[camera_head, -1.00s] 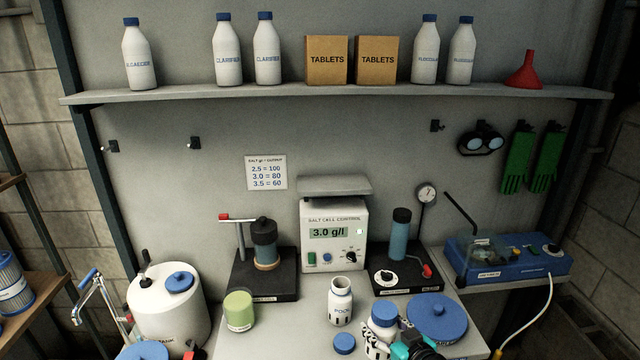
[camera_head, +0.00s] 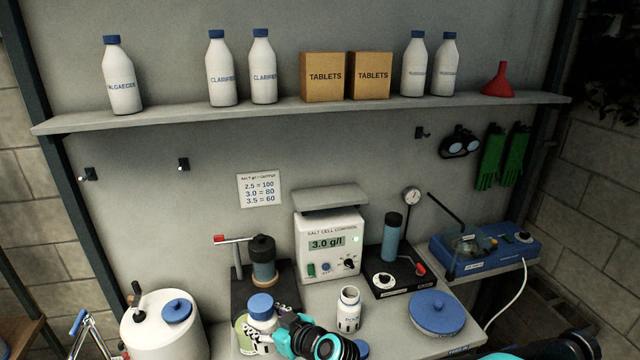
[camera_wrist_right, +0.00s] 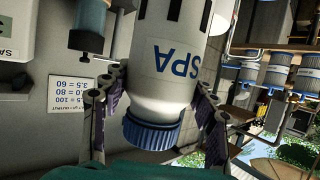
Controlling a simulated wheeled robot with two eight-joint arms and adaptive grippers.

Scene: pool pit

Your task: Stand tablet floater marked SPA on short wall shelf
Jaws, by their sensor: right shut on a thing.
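The SPA floater is a white bottle with a blue cap (camera_head: 262,304). My right gripper (camera_head: 278,322) is shut on it in front of the bench in the head view. In the right wrist view the white body (camera_wrist_right: 180,60) shows the letters SPA and the blue cap (camera_wrist_right: 152,134) sits between the two fingers (camera_wrist_right: 158,112). A short grey wall shelf (camera_head: 330,199) is above the salt cell control box. The floater is below and to the left of that shelf in the head view.
An open white POOL bottle (camera_head: 349,309) stands on the bench. A green jar (camera_head: 243,327) is partly hidden behind the floater. The control box (camera_head: 328,245) stands under the short shelf. A long shelf (camera_head: 300,112) above carries bottles, two TABLETS boxes and a red funnel.

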